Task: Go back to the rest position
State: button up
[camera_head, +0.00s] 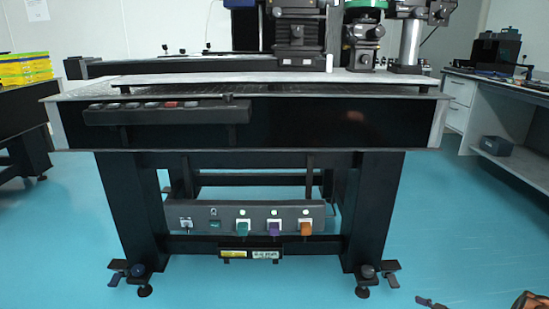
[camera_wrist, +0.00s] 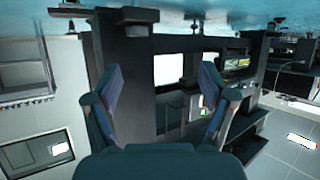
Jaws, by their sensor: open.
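My gripper (camera_wrist: 166,100) shows in the wrist view, its two dark fingers spread wide apart with nothing between them. It is open and empty, and that view is upside down, with the blue floor along the top. Behind the fingers are dark cabinets or equipment with a bright white panel (camera_wrist: 170,69). In the head view my gripper does not show clearly. That view faces a black optical table (camera_head: 300,128) with a light top.
The table carries optical instruments (camera_head: 297,35) at the back. A power strip with coloured plugs (camera_head: 245,217) sits on its lower frame. A side bench (camera_head: 500,100) stands at right, yellow boxes (camera_head: 25,67) at left.

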jog(key=w+d+r+m+h+p, duration=0.1)
jog(key=w+r+h+p, duration=0.2)
jog(key=r, duration=0.6)
jog(key=w+d+r+g+h+p, duration=0.1)
jog(key=w+d+r+h+p, duration=0.15)
jog(key=r+p, duration=0.45)
jog(key=w+d+r+m+h+p, duration=0.1)
jog(key=w+r+h+p, duration=0.15)
jog(key=r, duration=0.75)
jog(key=s+a+r+m+g+h+p, duration=0.1)
jog(key=s+a+r+p, duration=0.3)
jog(key=r, duration=0.8)
jog(key=a+r+m+g+h+p, duration=0.15)
jog(key=r+p, duration=0.35)
jog(key=r, duration=0.6)
jog(key=s+a+r+m+g+p, duration=0.2)
jog(key=s+a+r+g+p, duration=0.3)
jog(key=s+a+r+p, duration=1)
jog(key=s+a+r+g+y+p, duration=0.1)
jog(key=s+a+r+p, duration=0.1)
jog(key=s+a+r, duration=0.3)
jog(key=s+a+r+g+y+p, duration=0.2)
jog(key=s+a+r, duration=0.3)
jog(key=s, duration=0.8)
jog(key=s+a+r+g+y+p, duration=0.1)
jog(key=s+a+r+p, duration=0.3)
jog(key=s+a, duration=0.5)
jog(key=shift+s+a+r+g, duration=0.2)
jog(key=shift+s+r+g, duration=0.25)
jog(key=shift+s+r, duration=0.15)
